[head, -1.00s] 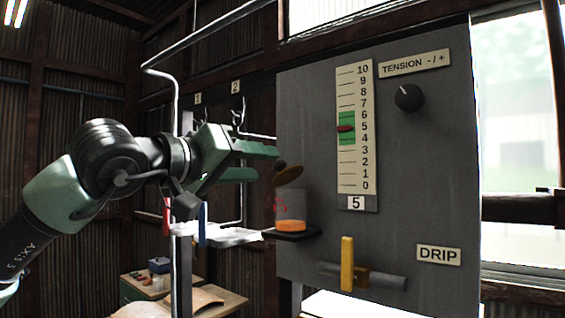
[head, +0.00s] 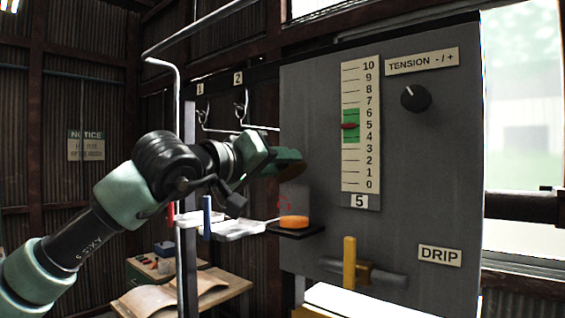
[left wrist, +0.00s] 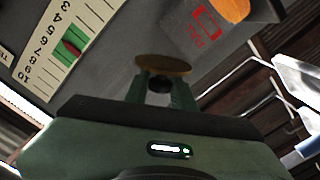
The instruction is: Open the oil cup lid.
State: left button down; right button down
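The oil cup (head: 293,205) is a clear cup with orange oil (head: 294,222) on a small dark shelf (head: 297,233) at the panel's left side. Its brown round lid (head: 294,171) stands tilted up above the cup, partly hidden behind my left gripper (head: 284,160) in the head view. In the left wrist view the lid (left wrist: 163,65) shows as a thin disc with a dark knob (left wrist: 160,84). The fingers of my left gripper (left wrist: 162,92) are close together on both sides of this knob and appear shut on it. My right gripper is out of view.
The grey panel (head: 320,110) carries a numbered scale (head: 361,150), a tension dial (head: 415,97) and a yellow lever (head: 349,263) below right of the cup. Hanger rails and a pale tray (head: 240,230) are at the left. A workbench (head: 190,295) stands behind.

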pick_arm(q)
jog(key=shift+w+a+n+b, duration=0.15)
jog(key=shift+a+n+b, duration=0.05)
jog(key=shift+n+b, duration=0.4)
jog(key=shift+w+a+n+b, duration=0.15)
jog(key=shift+n+b, duration=0.2)
jog(key=shift+n, duration=0.35)
jog(key=shift+w+a+f+n+b, duration=0.25)
jog(key=shift+a+n+b, duration=0.35)
jog(key=shift+n, duration=1.05)
jog(key=shift+w+a+f+n+b, duration=0.1)
jog(key=shift+w+a+n+b, duration=0.25)
jog(key=shift+n+b, duration=0.95)
jog(key=shift+w+a+f+n+b, duration=0.2)
jog(key=shift+w+a+n+b, duration=0.2)
jog(key=shift+n, duration=1.55)
jog(key=c, duration=1.2)
grip_release()
